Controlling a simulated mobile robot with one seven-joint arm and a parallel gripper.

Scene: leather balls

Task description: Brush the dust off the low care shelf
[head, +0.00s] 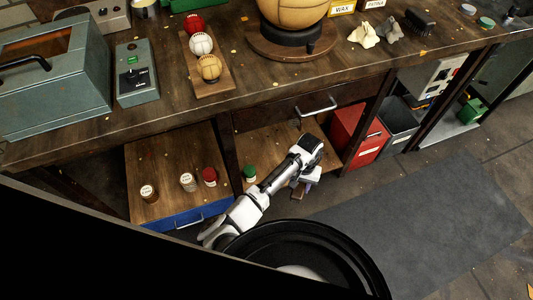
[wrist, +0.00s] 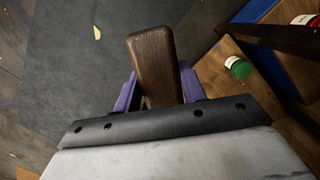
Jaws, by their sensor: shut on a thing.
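My gripper (head: 305,186) is low in front of the right part of the low shelf (head: 262,140). In the wrist view its purple fingers (wrist: 160,88) are shut on a dark brown wooden piece (wrist: 152,55), which looks like a brush handle or back. No bristles show. In the wrist view the held piece is over the grey floor, with the shelf (wrist: 213,76) to the right. A green-lidded jar (head: 249,173) stands on the shelf left of my arm. A few small specks lie on the shelf boards; whether they are dust I cannot tell.
A dark bench leg (head: 226,150) divides the shelf. A red bin (head: 357,136) stands to the right.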

